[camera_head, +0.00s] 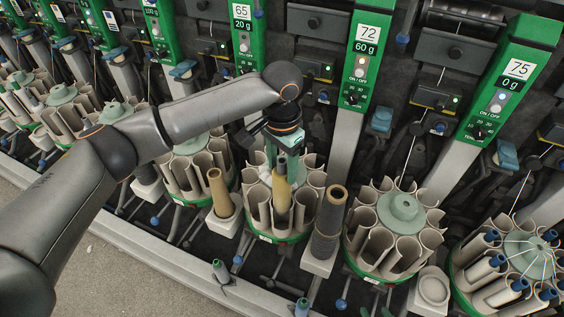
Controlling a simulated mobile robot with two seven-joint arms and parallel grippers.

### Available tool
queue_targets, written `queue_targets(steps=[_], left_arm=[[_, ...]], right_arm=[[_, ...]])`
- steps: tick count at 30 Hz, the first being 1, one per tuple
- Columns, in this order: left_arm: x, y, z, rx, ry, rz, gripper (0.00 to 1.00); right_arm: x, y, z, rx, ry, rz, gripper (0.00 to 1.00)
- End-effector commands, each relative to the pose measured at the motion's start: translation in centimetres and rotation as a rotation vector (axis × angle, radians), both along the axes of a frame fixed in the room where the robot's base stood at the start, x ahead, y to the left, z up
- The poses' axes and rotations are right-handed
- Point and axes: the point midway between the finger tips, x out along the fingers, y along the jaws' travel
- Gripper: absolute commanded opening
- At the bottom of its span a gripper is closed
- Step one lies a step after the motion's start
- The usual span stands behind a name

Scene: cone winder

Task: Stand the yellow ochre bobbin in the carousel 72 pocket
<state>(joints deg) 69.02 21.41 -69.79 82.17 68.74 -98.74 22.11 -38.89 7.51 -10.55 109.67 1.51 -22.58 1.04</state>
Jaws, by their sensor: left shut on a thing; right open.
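The yellow ochre bobbin (282,197) is upright, with a dark grey tip. My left gripper (281,160) comes down from above and is shut on its upper end. The bobbin's lower part shows among the pockets at the front of a carousel with beige pocket walls and a green base (262,236). I cannot tell whether its foot is inside a pocket or just before it. This carousel stands just left of the post with the 72 sign (368,35). My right gripper is not in view.
A tan cone (220,195) stands on a pale block left of the carousel. A dark grey cone (327,225) stands close on its right. More carousels stand on both sides, one (402,208) with a green hub and another (530,252) with blue-tipped bobbins. The bare floor (110,275) is at lower left.

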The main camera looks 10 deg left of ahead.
Motion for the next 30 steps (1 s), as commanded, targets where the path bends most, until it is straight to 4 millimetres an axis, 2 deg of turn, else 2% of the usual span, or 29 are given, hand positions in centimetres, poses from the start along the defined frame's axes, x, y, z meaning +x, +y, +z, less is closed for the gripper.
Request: queue_targets(steps=[8,30], left_arm=[[0.0,0.0,-0.2,-0.001,0.001,0.0,0.15],[0.0,0.0,-4.4,0.0,0.001,0.0,0.15]], right_arm=[[0.0,0.0,0.0,0.0,0.0,0.0,0.5],[0.0,0.0,-0.2,0.0,0.001,0.0,0.5]])
